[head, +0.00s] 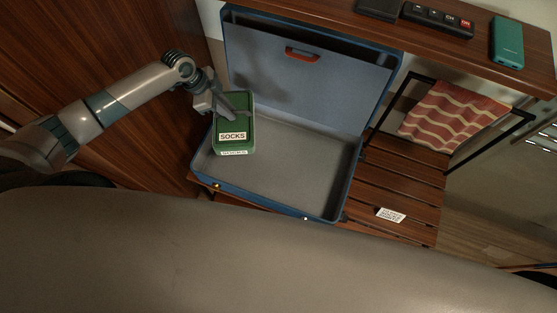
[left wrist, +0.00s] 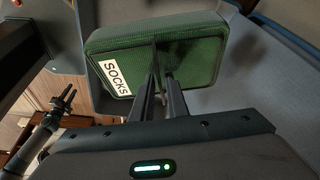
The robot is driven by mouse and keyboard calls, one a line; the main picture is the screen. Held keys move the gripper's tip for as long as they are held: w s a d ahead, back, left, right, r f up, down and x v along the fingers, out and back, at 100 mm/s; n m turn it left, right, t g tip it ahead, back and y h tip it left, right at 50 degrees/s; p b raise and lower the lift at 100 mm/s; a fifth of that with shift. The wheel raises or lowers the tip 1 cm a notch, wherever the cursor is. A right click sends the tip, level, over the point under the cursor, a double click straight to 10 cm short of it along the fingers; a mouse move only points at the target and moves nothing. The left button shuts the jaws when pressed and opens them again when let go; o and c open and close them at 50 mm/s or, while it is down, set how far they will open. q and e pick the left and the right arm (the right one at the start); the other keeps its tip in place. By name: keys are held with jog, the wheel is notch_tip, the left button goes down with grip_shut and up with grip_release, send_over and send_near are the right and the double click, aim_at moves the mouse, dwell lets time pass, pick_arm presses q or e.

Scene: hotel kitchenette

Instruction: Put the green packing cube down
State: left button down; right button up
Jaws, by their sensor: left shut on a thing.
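The green packing cube (head: 234,115), with a white SOCKS label, is in my left gripper (head: 231,115) over the left part of an open blue suitcase (head: 300,165). In the left wrist view the cube (left wrist: 190,55) fills the top middle, with the left gripper's fingers (left wrist: 161,75) shut on it. I cannot tell whether its underside touches the suitcase floor. The rest of the suitcase base is empty, and its lid stands open at the back. My right gripper (left wrist: 68,98) shows small at the left of the left wrist view, apart from the cube, with its fingers spread.
The suitcase rests on a wooden slatted rack (head: 405,185) with a white tag (head: 390,215). A striped red towel (head: 453,115) hangs on a black rail to the right. A shelf behind holds a teal device (head: 507,43) and a dark remote-like object (head: 438,20). A wooden panel stands left.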

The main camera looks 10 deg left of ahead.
pick_arm(q)
jog(key=shift+a+f, duration=0.1)
jog(key=shift+a, duration=0.1)
pick_arm(e)
jog(key=shift+d+r, duration=0.1)
jog(key=shift+r, duration=0.05)
jog(key=shift+d, duration=0.1)
pick_arm(q)
jog(key=shift+f, duration=0.15)
